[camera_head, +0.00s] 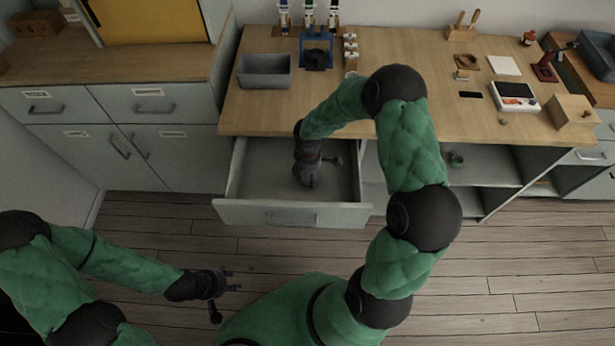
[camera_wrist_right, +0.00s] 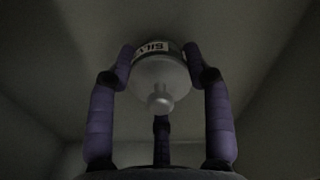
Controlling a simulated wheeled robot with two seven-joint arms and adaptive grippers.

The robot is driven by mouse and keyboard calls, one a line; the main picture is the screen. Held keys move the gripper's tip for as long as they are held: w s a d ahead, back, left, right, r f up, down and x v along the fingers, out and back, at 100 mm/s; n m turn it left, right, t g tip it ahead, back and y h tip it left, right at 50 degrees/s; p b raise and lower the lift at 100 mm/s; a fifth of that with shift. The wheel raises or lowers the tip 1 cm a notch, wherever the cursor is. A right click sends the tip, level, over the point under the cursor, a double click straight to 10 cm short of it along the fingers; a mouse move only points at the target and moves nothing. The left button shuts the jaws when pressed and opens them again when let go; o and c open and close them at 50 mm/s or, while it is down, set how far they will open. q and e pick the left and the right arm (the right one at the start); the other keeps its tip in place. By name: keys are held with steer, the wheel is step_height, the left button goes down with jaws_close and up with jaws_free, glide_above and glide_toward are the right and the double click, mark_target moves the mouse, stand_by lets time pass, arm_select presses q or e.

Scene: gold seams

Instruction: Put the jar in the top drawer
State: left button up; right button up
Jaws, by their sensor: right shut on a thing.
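The jar (camera_wrist_right: 158,72) shows in the right wrist view, pale with a knobbed lid and a label with dark letters. The fingers of my right gripper (camera_wrist_right: 160,85) are closed around it. In the head view my right gripper (camera_head: 307,178) reaches down inside the open top drawer (camera_head: 290,214), and the jar is hidden there under the hand. I cannot tell whether the jar touches the drawer floor. My left gripper (camera_head: 225,288) is low at the left, over the floor and away from the drawer, with its fingers apart and nothing between them.
A grey bin (camera_head: 264,72) and a blue stand (camera_head: 317,50) are on the wooden counter (camera_head: 400,55) above the drawer. Open shelves (camera_head: 490,168) lie to the right. A grey cabinet (camera_head: 150,104) stands to the left. The drawer around the right hand looks empty.

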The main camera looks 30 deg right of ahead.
steer(key=shift+r, duration=0.15)
steer(key=o, duration=1.4)
steer(key=shift+f, duration=0.2)
steer(key=shift+c, duration=0.2)
step_height(320, 180, up, 12)
steer(key=p, duration=0.5)
steer(key=shift+r+p, duration=0.2)
steer(key=shift+p, duration=0.1)
